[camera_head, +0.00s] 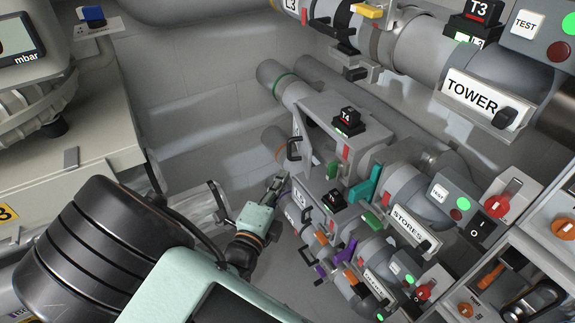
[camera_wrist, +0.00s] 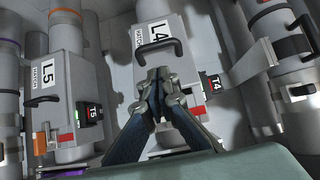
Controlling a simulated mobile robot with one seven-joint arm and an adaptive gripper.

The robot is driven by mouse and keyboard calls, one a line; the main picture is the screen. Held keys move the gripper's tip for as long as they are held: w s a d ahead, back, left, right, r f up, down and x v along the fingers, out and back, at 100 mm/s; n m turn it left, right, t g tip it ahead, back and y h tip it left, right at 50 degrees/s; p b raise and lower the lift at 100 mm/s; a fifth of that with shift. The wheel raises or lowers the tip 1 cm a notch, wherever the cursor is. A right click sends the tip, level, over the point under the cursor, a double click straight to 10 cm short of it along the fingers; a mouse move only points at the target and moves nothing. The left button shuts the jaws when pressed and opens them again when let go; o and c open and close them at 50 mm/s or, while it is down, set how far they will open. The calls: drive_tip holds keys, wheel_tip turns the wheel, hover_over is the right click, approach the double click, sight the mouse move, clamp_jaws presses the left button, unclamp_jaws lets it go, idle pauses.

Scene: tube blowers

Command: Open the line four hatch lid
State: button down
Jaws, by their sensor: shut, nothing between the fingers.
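The line four hatch (camera_wrist: 188,70) is a grey housing in the middle of the wrist view, with a white L4 HATCH label (camera_wrist: 155,33). Its black bar handle (camera_wrist: 160,48) stands just beyond my fingertips. My gripper (camera_wrist: 157,75) is shut and empty, its tips overlapping the hatch face below the handle; I cannot tell whether they touch it. The T4 display (camera_head: 347,122) sits on top.
The L5 hatch (camera_wrist: 60,95) is left of line four in the wrist view, with its T5 display (camera_wrist: 92,120). The STORES panel (camera_head: 410,228) and switch boxes crowd the right in the head view.

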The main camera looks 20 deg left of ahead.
approach(301, 144)
drive_tip(key=w, duration=0.5)
drive_tip(key=shift+w+a+f+p, duration=0.1)
drive_tip(key=shift+w+f+p, duration=0.05)
drive_tip(key=shift+f+p, duration=0.15)
drive_tip(key=shift+a, duration=0.1)
